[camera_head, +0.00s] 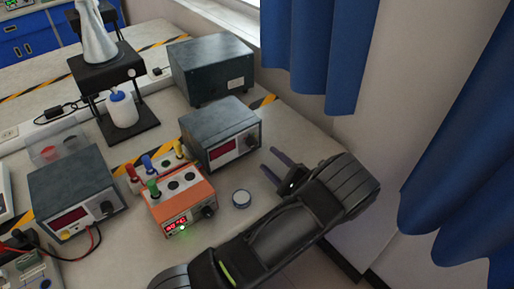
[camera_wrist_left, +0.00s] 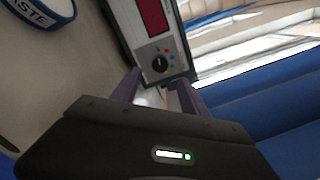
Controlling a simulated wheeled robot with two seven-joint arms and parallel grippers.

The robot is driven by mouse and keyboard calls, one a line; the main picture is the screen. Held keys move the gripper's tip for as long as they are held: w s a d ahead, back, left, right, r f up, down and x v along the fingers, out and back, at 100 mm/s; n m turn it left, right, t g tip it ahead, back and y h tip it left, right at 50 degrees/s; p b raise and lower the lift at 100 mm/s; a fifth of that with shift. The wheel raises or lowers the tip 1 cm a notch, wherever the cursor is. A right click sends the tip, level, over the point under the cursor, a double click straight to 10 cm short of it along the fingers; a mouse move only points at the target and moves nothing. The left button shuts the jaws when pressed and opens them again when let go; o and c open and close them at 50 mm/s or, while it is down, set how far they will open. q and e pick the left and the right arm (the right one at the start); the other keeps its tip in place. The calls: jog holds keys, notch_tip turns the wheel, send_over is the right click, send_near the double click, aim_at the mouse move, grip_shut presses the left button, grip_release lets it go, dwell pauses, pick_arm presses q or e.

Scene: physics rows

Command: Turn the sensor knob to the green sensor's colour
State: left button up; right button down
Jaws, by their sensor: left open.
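A grey meter (camera_head: 222,134) with a red display stands in the middle of the bench. Its black knob (camera_head: 250,140) is at the right of its front. In the left wrist view the knob (camera_wrist_left: 160,63) has small coloured dots around it; its exact setting is too small to tell. My right gripper is not in view.
Another grey meter (camera_head: 75,195) with leads is at the left. A large dark box (camera_head: 212,69) stands behind. Blue curtains (camera_head: 318,50) hang at the right, past the bench edge.

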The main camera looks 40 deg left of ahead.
aim_at(254, 146)
pick_arm(q)
jog(key=p+x, duration=0.2)
jog(key=x, duration=0.5)
jog(key=shift+a, duration=0.2)
jog(key=shift+c, duration=0.3)
grip_shut()
